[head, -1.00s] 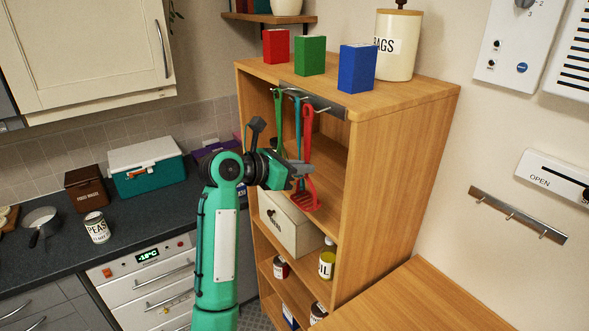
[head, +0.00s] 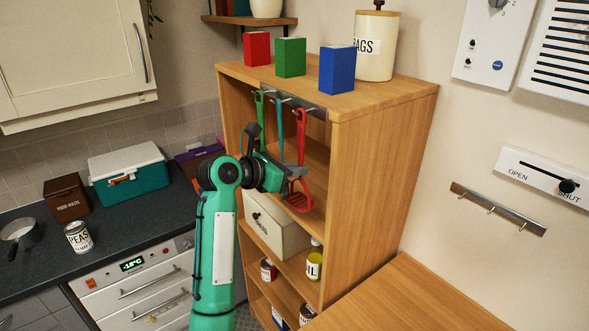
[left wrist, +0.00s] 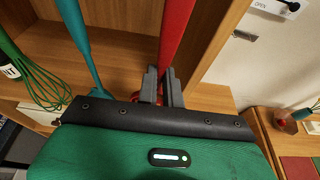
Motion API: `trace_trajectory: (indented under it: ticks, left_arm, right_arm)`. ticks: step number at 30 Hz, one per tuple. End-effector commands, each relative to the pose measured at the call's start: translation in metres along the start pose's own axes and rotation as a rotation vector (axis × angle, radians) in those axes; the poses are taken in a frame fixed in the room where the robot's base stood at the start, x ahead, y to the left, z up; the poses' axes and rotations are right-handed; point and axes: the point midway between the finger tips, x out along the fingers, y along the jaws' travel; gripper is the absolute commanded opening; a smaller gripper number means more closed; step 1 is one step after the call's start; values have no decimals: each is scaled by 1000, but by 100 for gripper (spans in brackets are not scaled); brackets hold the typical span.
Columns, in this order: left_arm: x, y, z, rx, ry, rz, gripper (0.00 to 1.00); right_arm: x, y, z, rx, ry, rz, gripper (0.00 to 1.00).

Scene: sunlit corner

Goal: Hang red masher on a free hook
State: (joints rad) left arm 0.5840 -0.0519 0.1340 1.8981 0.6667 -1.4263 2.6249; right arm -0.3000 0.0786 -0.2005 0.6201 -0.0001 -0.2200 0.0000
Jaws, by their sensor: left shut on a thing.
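The red masher (head: 302,130) is upright at the right end of the hook rail (head: 292,101) on the wooden shelf unit. My left gripper (head: 297,172) is shut on its handle, just above the slotted red head (head: 299,202). In the left wrist view the red handle (left wrist: 176,30) rises from between my two closed fingers (left wrist: 161,88). I cannot tell whether its top loop touches a hook. A green utensil (head: 259,115), a whisk in the left wrist view, and a teal utensil (head: 280,128) hang to its left. My right gripper is not in view.
A wall rail (head: 497,209) on the right has bare hooks. The shelf's side panel (head: 375,170) stands close right of the masher. A drawer box (head: 275,225) sits below it. Red, green and blue boxes (head: 338,70) and a canister (head: 375,45) stand on top.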

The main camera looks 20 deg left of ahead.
Motion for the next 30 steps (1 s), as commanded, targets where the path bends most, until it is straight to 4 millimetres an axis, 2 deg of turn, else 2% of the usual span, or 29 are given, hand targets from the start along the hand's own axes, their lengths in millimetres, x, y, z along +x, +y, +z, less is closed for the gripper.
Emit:
trace_trajectory:
  ticks: [10,12,15,25,30]
  left_arm:
    - [0,0,0,0,-1,0,0]
    - [0,0,0,0,-1,0,17]
    - [0,0,0,0,-1,0,33]
    - [-3,0,-1,1,-1,0,33]
    - [-25,0,-3,2,-3,2,33]
  right_arm:
    - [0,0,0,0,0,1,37]
    - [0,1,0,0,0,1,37]
    - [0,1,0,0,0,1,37]
    - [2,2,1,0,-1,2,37]
    - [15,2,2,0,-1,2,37]
